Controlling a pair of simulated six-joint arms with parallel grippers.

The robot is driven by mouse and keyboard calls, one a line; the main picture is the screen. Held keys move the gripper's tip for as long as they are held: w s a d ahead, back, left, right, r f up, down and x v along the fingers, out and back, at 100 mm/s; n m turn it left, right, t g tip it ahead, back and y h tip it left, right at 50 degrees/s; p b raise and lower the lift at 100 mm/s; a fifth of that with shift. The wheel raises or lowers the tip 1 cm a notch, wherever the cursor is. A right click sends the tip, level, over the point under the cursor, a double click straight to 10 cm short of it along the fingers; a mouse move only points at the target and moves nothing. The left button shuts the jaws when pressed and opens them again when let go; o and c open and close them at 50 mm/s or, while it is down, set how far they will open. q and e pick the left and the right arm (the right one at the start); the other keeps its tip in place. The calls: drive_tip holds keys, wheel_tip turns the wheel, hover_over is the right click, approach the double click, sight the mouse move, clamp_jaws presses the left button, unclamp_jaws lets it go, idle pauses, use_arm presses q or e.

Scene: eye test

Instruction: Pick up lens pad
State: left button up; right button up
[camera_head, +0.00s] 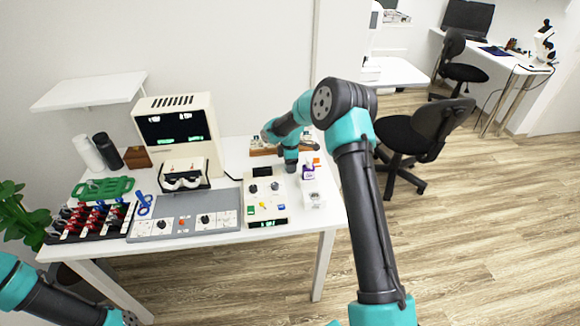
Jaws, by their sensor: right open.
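I cannot tell for sure which item is the lens pad. A small white block-like item (314,199) lies at the table's right end and may be it, but it is too small to make out. My right gripper (291,167) points down over the back right of the table, left of a small bottle with a purple label (308,173). It is open, and I see nothing held between its fingers, which are small and dark. My left arm enters at the bottom left corner, and its gripper is out of the picture.
The white table (230,233) holds a beige control box (265,206), a grey panel (185,215), a rack with red parts (90,220), a green tray (103,189) and a beige test machine (178,130). An orange item (317,162) lies behind the bottle. Black chairs stand to the right.

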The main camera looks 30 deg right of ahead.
drive_tip(key=shift+c, duration=0.3)
drive_tip(key=c, duration=0.9)
drive_tip(key=shift+c, duration=0.2)
wheel_tip(320, 180, up, 10)
drive_tip(key=shift+r, duration=0.1)
